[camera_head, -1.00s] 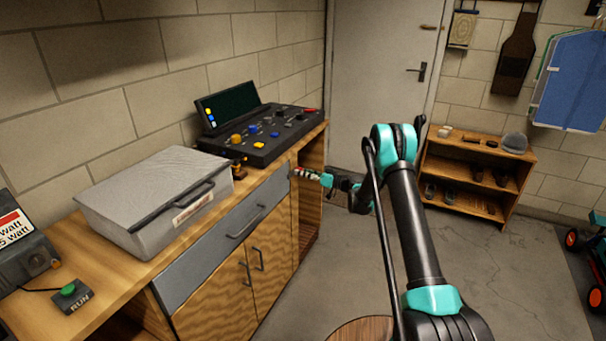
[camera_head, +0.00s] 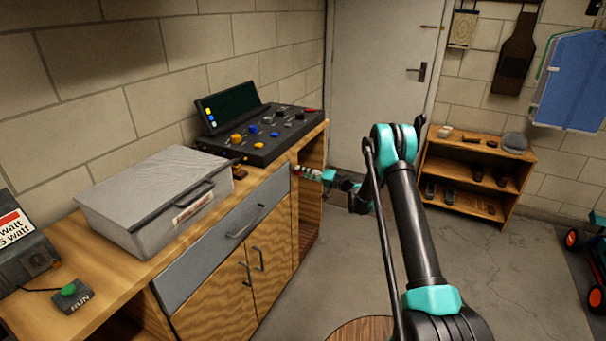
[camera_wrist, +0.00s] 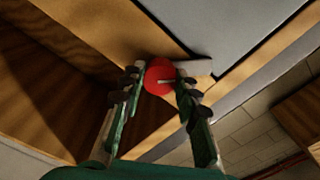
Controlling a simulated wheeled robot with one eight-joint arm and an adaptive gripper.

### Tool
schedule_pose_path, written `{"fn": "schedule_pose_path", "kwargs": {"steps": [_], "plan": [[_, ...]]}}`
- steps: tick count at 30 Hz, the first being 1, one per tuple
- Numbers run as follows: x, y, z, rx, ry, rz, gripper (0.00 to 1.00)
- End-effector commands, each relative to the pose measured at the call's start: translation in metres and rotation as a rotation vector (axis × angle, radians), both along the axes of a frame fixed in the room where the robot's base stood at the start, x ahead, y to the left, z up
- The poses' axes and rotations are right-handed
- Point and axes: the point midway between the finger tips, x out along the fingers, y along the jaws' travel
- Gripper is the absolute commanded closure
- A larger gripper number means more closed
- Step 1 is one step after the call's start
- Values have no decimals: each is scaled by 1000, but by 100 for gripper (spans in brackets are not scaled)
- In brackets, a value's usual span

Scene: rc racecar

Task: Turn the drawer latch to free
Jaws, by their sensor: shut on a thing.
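The drawer latch is a red round knob (camera_wrist: 160,76) with a pale line across its face, with a grey plate (camera_wrist: 198,68) beside it reaching toward the drawer's edge. My gripper (camera_wrist: 159,84) is shut on the knob, one finger on each side. In the head view my gripper (camera_head: 302,171) is at the bench front, by the right end of the grey drawer (camera_head: 205,250). The latch is too small there to make out. The drawer front, with its dark bar handle (camera_head: 244,222), looks closed.
A grey metal case (camera_head: 150,190) and a black control panel (camera_head: 265,135) stand on the wooden bench. Wooden cupboard doors (camera_head: 235,290) sit below the drawer, and an open compartment (camera_head: 309,200) is at right. The floor to the right is mostly clear.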

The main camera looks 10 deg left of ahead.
Motion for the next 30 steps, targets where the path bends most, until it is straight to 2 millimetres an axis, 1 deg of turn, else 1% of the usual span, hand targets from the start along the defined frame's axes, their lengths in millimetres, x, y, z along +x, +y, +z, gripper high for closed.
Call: {"fn": "schedule_pose_path", "kwargs": {"steps": [18, 24, 30], "plan": [[0, -1, -1, 192, 529, -1, 98], [0, -1, -1, 238, 655, -2, 98], [0, -2, -1, 267, 737, -3, 98]]}}
